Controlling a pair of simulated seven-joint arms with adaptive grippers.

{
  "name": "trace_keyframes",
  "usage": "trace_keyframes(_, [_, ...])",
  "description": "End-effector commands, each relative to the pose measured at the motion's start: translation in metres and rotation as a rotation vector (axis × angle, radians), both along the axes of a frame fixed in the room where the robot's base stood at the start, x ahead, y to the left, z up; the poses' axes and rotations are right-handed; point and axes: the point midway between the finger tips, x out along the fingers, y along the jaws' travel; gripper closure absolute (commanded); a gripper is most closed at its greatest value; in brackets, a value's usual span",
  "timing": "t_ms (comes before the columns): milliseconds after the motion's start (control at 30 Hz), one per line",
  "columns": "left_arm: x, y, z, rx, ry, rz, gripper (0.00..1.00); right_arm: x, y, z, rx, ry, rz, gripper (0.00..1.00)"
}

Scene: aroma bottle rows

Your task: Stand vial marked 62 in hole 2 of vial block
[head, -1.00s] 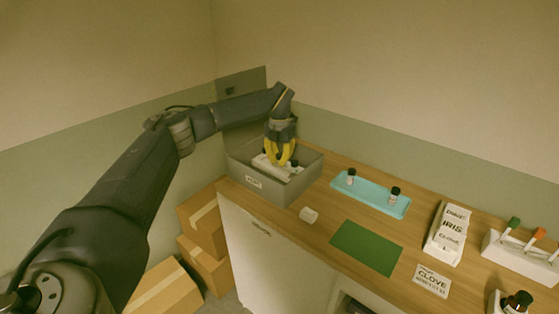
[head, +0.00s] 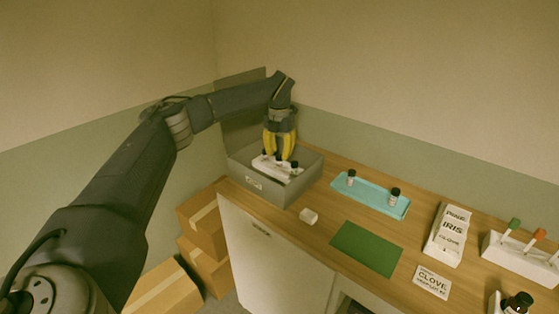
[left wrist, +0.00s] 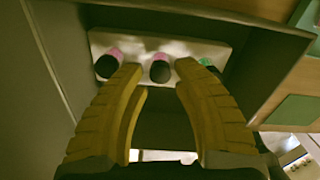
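The white vial block (head: 270,169) lies inside a grey bin (head: 284,196) at the back left of the counter. It carries three dark-capped vials in a row. In the left wrist view the block (left wrist: 187,46) shows the middle vial (left wrist: 160,70) and left vial (left wrist: 107,65) with pink bands, and the right vial (left wrist: 207,64) with green. My left gripper (head: 279,158) points down over the block. Its yellow fingers are apart, with the middle vial showing between the tips (left wrist: 158,72); it looks empty. No number is readable on any vial. My right gripper is out of view.
A turquoise tray (head: 371,196) holds two dark-capped vials. The bin walls surround the block.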

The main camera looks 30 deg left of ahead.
Motion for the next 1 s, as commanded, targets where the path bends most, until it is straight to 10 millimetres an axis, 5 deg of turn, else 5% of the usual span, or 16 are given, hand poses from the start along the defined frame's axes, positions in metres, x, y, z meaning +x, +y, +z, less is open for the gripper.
trace_keyframes(433, [0.000, 0.000, 0.070, 0.000, -0.001, -0.001, 0.71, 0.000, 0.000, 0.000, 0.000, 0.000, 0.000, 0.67])
trace_keyframes(1000, [-0.001, 0.000, 0.083, 0.000, 0.001, -0.001, 0.71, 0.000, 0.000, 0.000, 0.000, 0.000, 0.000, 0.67])
